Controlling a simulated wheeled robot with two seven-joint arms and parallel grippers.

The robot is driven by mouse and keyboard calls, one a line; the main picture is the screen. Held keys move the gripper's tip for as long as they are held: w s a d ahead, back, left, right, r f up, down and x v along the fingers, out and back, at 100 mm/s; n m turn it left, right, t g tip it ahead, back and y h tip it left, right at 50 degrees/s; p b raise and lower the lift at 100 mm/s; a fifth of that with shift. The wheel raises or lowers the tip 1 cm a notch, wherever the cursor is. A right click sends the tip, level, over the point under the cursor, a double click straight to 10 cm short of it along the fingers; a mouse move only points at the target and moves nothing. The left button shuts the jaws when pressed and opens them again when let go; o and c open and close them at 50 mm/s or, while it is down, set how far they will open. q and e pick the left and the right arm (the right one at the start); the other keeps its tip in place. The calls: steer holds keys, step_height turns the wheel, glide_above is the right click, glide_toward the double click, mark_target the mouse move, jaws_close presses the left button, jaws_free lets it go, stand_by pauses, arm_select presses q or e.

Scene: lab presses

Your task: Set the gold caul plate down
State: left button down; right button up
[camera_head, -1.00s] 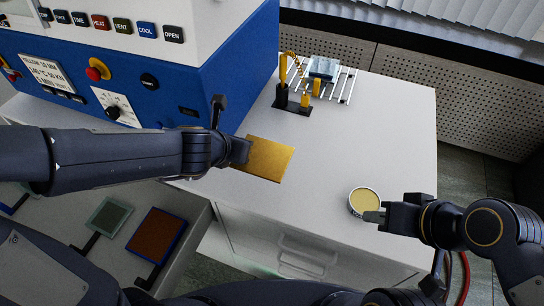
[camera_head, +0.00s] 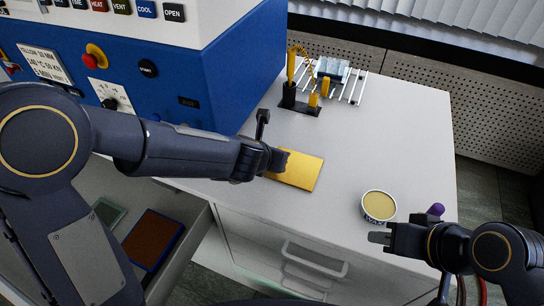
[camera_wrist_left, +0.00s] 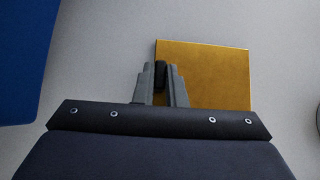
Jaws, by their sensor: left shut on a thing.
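The gold caul plate (camera_head: 302,171) is a flat square at the end of my left gripper (camera_head: 279,160), over the white worktop (camera_head: 345,140). In the left wrist view the plate (camera_wrist_left: 215,75) lies beyond the left gripper (camera_wrist_left: 161,75), whose fingers are shut on its near left part. The plate looks level and close to the worktop; I cannot tell whether it touches. My right gripper (camera_head: 380,238) is at the worktop's front right edge, beside a round tin, and shows no held thing. Its fingers look close together, but their gap is not clear.
The blue press (camera_head: 245,70) stands at the left. A black stand with yellow-handled tools (camera_head: 300,98) and a wire rack (camera_head: 350,85) are at the back. The round tin (camera_head: 379,206) is near the front right. The worktop between them is clear. An open drawer (camera_head: 180,215) is below left.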

arm_select(q)
steer(key=c, duration=1.9)
jaws_free()
steer(key=shift+f, duration=0.15)
steer(key=o, duration=0.4)
steer(key=shift+r, duration=0.3)
steer(key=p+v, duration=0.5)
steer(key=v, duration=0.7)
